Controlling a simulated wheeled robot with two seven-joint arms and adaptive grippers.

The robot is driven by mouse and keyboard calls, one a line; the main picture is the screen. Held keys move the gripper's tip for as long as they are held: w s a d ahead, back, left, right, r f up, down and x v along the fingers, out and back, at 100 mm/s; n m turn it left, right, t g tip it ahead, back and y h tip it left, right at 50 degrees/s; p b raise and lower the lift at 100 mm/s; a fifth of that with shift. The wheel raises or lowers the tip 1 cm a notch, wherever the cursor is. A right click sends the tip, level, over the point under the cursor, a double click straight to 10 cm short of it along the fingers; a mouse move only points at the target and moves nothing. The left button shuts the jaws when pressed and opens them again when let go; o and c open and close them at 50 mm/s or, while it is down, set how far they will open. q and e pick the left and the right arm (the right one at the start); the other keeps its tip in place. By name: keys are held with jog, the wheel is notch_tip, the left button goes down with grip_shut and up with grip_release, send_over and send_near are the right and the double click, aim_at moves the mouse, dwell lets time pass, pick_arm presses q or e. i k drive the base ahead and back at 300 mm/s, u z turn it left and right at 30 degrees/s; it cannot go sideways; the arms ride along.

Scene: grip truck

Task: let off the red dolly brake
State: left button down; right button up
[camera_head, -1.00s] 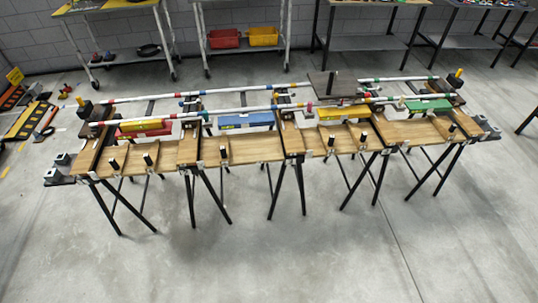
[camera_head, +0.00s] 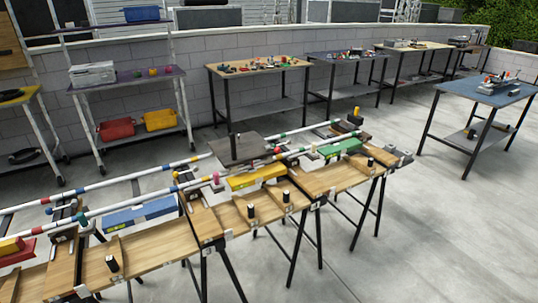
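A dark flat dolly platform (camera_head: 240,149) with a short upright post sits on the two white rails, near the middle of the head view. Neither of my grippers is in view.
The rails run over a row of wooden benches (camera_head: 160,243) on black trestle legs. Yellow (camera_head: 257,176), green (camera_head: 341,148) and blue (camera_head: 140,213) boxes lie below them. Work tables stand at the back. A blue-topped table (camera_head: 487,92) stands right. Floor at lower right is free.

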aim_at(267, 147)
jog(key=z, duration=0.25)
jog(key=i, duration=1)
jog(key=u, duration=0.3)
